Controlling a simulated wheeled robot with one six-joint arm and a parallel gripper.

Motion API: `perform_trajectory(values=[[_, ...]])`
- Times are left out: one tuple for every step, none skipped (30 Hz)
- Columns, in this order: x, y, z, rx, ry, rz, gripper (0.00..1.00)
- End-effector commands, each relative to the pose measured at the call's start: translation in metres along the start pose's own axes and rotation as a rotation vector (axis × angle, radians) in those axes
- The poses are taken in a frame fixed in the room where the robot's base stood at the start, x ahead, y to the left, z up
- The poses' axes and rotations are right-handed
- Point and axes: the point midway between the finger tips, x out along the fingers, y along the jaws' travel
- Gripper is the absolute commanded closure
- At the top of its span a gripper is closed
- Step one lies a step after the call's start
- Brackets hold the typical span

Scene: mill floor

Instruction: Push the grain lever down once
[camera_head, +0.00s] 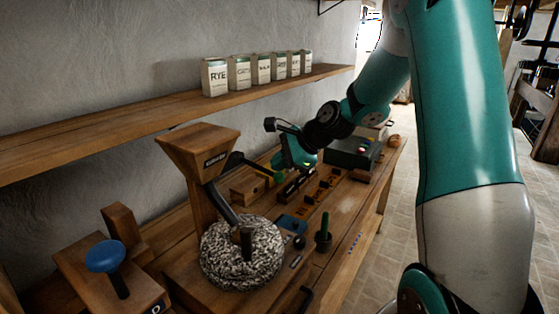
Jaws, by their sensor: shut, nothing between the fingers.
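The wooden grain hopper (198,146) stands on the bench above a round speckled millstone (241,255), with a dark chute (222,205) leading down between them. A lever with a blue round knob (105,256) stands on a wooden block at the lower left; its label is mostly cut off, so I cannot tell whether it is the grain lever. My arm reaches in from the right. My gripper (236,163) is shut and empty, just right of the hopper and well apart from the blue knob. Its fingertips are small and dark here, and I cannot tell whether they touch anything.
A shelf (150,112) with several labelled tins (237,70) runs along the wall above. The bench holds a small wooden box (246,190), a dark cup with a green-handled tool (323,238), and a grey-green case (352,150). Open tiled floor (385,235) lies to the right.

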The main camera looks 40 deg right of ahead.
Motion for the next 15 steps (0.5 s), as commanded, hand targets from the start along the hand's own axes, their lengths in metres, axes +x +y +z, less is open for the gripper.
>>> perform_trajectory(values=[[-0.004, -0.003, 0.003, 0.000, 0.000, 0.000, 1.00], [-0.006, -0.004, 0.004, 0.000, 0.000, 0.000, 1.00], [-0.007, -0.005, 0.006, 0.000, 0.000, 0.000, 1.00], [-0.009, -0.006, 0.006, 0.000, 0.000, 0.000, 1.00], [-0.010, -0.007, 0.007, 0.000, 0.000, 0.000, 1.00], [-0.011, -0.009, 0.009, 0.000, 0.000, 0.000, 1.00], [-0.013, -0.009, 0.009, 0.000, 0.000, 0.000, 1.00], [-0.014, -0.010, 0.010, 0.000, 0.000, 0.000, 1.00], [-0.016, -0.012, 0.012, 0.000, 0.000, 0.000, 1.00], [-0.017, -0.013, 0.013, 0.000, 0.000, 0.000, 1.00], [-0.018, -0.013, 0.013, 0.000, 0.000, 0.000, 1.00], [-0.020, -0.015, 0.015, 0.000, 0.000, 0.000, 1.00], [-0.021, -0.015, 0.015, 0.000, 0.000, 0.000, 1.00], [-0.022, -0.016, 0.016, 0.000, 0.000, 0.000, 1.00], [-0.022, -0.017, 0.017, 0.000, 0.000, 0.000, 1.00]])
